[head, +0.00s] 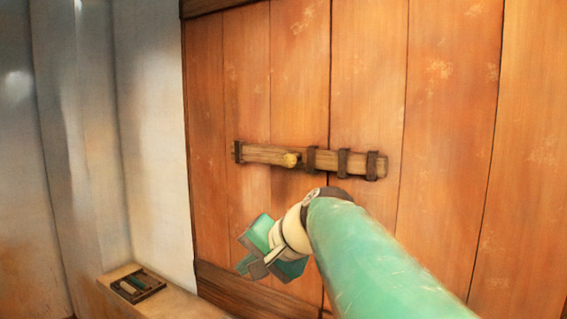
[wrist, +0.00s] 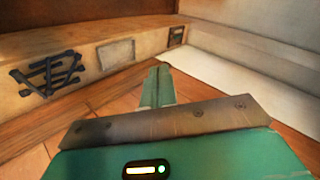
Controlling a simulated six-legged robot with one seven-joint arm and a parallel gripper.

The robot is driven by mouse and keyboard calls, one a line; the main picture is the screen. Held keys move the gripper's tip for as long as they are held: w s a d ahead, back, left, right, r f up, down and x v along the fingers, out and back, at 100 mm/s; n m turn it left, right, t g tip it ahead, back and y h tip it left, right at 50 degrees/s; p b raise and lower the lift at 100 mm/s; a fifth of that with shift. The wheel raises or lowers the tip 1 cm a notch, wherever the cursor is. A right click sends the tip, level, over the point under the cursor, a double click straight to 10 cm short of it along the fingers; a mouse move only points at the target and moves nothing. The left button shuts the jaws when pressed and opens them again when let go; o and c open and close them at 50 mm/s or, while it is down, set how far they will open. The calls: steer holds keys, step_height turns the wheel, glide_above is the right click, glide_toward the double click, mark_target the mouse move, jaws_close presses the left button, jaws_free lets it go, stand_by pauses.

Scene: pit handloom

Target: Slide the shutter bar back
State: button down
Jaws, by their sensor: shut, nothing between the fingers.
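The shutter bar (head: 358,162) is a pale wooden bar lying roughly level across orange-brown plank shutters (head: 370,80). It runs through several dark iron brackets and spans the dark seam between the two leaves. My gripper (head: 244,268) is below and left of the peg, clear of the bar, and points down to the left. In the wrist view its fingers (wrist: 158,82) are together with nothing between them. The bar does not show in the wrist view.
A ledge (head: 185,303) at lower left bears a small dark tray (head: 134,286) with little items. Pale walls stand on the left. The wrist view shows dark crossed rods (wrist: 48,75) and a grey patch (wrist: 116,53) on a low wall, above a plank floor (wrist: 95,105).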

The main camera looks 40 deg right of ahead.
mark_target(294, 161)
steer(key=s+d+r+m+t+h, duration=0.1)
steer(key=d+r+m+t, duration=0.2)
steer(key=d+r, duration=0.5)
steer(key=s+d+r+m+t+h, duration=0.1)
steer(key=d+r+m+t, duration=0.2)
steer(key=d+r, duration=0.5)
steer(key=d+m, duration=0.1)
steer(key=d, duration=0.7)
steer(key=shift+r+t+h, duration=0.3)
steer(key=shift+r+t, duration=0.05)
steer(key=shift+t, duration=0.05)
steer(key=shift+w, duration=0.1)
steer(key=w, duration=0.4)
steer(key=w+f, duration=0.1)
steer(key=w, duration=0.4)
steer(key=w+f, duration=0.1)
steer(key=w, duration=0.3)
steer(key=shift+w+a, duration=0.2)
steer(key=shift+w, duration=0.2)
steer(key=shift+f, duration=0.1)
